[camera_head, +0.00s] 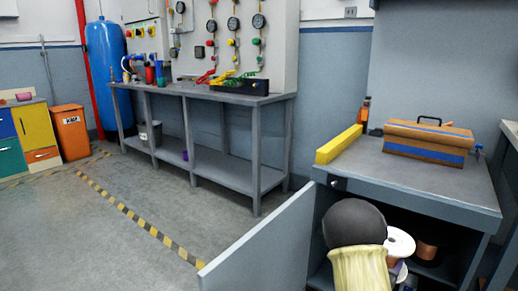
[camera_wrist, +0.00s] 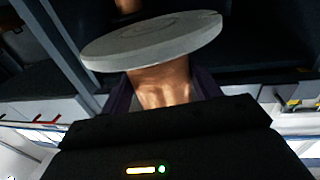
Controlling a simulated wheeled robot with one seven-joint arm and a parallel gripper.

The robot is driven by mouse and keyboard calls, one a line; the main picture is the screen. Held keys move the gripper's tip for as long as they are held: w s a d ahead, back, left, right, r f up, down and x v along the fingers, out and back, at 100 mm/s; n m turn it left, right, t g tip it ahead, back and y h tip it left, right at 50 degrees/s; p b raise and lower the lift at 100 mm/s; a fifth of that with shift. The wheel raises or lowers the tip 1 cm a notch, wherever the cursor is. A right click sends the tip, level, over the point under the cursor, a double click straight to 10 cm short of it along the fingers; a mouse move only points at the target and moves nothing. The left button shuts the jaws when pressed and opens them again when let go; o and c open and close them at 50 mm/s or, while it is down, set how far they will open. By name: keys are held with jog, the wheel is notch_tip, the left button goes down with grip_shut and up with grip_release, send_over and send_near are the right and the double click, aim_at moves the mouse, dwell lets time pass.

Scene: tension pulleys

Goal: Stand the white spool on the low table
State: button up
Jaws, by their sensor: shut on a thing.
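A spool with a pale round flange (camera_wrist: 150,42) and a copper-coloured middle fills the centre of the wrist view. My gripper (camera_wrist: 163,88) is shut on that middle, with a dark finger on each side. In the head view, a white spool (camera_head: 400,242) shows inside the open cabinet, beside my arm; it looks like the held one. My arm hides part of it, and my gripper is hidden there. A grey long-legged table (camera_head: 230,97) with a lower shelf stands at the back. I cannot tell whether it is the low table.
The grey cabinet (camera_head: 440,188) has its door (camera_head: 262,245) swung open to the left of my arm. A copper-coloured spool (camera_head: 427,250) is inside. A brown toolbox (camera_head: 428,142) and a yellow bar (camera_head: 339,144) lie on top.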

jog(key=s+a+r+n+t+y+p, duration=0.1)
jog(key=a+r+n+t+y+p, duration=0.2)
jog(key=a+p, duration=0.65)
jog(key=s+a+r+n+t+y+p, duration=0.1)
jog(key=s+a+n+t+y+p, duration=0.15)
jog(key=a+y+p, duration=0.7)
jog(key=w+a+r+n+p, duration=0.1)
jog(key=r+p, duration=1.2)
jog(key=p, duration=0.4)
jog(key=w+a+r+n+p, duration=0.2)
jog(key=r+p, duration=1.1)
jog(key=p, duration=0.4)
jog(key=shift+r, duration=0.2)
jog(key=shift+s+n+y, duration=0.1)
jog(key=shift+n+y, duration=0.15)
jog(key=s, duration=0.1)
jog(key=s+r, duration=0.1)
jog(key=s, duration=0.1)
jog(key=s+r, duration=0.1)
jog(key=shift+s, duration=0.15)
